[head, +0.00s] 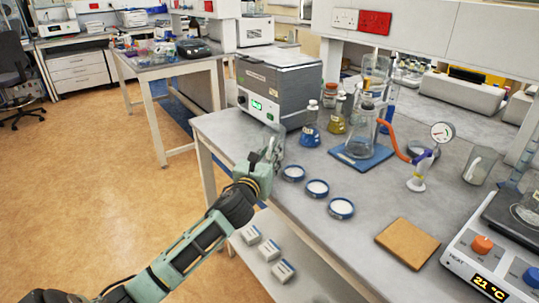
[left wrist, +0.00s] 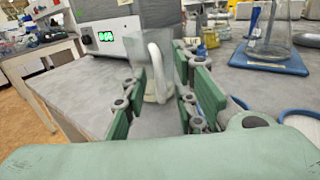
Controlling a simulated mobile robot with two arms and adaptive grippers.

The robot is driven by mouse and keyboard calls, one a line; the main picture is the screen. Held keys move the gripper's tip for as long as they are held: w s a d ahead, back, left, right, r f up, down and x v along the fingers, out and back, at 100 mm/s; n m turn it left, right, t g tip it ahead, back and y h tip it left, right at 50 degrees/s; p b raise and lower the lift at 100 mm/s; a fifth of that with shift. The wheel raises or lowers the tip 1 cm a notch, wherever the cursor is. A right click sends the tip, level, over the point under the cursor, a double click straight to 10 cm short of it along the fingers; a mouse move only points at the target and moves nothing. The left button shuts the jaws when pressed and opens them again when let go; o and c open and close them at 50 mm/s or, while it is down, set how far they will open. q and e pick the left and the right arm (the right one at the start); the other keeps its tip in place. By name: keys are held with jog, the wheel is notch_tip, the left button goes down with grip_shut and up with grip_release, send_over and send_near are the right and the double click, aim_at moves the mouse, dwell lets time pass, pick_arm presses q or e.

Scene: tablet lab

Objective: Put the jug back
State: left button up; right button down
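A clear jug (left wrist: 138,62) with a pale curved handle (left wrist: 160,72) stands on the bench in front of the grey box instrument, its handle towards my left wrist camera. In the head view the jug (head: 275,136) is faint and partly hidden by my left gripper (head: 268,155). In the left wrist view my left gripper (left wrist: 160,105) is open, its green fingers on either side of the handle with gaps showing. My right gripper is not in view.
The grey instrument (head: 280,88) with a green display stands behind the jug. Blue-rimmed dishes (head: 317,188) lie to the right. A flask on a blue base (head: 361,158), colored bottles (head: 310,136) and a brown board (head: 407,243) occupy the bench (head: 350,225).

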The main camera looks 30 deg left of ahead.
pick_arm(q)
jog(key=shift+r, duration=0.25)
jog(key=v, duration=1.2)
jog(key=shift+f, duration=0.1)
